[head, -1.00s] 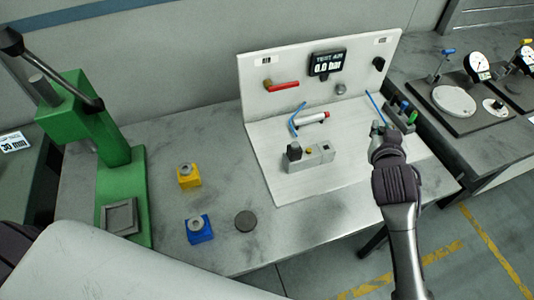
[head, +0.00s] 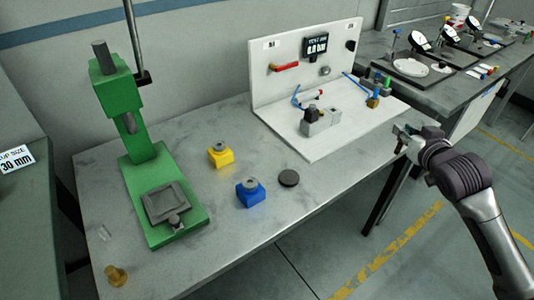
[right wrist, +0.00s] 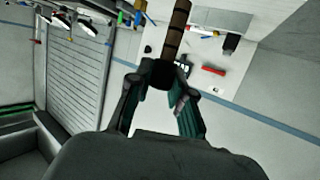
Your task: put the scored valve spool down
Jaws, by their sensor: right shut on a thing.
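My right gripper (head: 400,138) is at the right end of the grey bench, by its edge, in the head view. In the right wrist view the right gripper (right wrist: 162,78) is shut on a brown rod with dark bands, the valve spool (right wrist: 175,32). The spool points away from the fingers, and its held end is hidden by them. In the head view I cannot make the spool out clearly. My left gripper is not in view.
A white test stand (head: 360,125) with a grey valve block (head: 320,125) stands on the bench. A green press (head: 145,165), yellow block (head: 220,156), blue block (head: 250,193), dark disc (head: 289,178) and brass piece (head: 116,275) are left of it. The bench front is clear.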

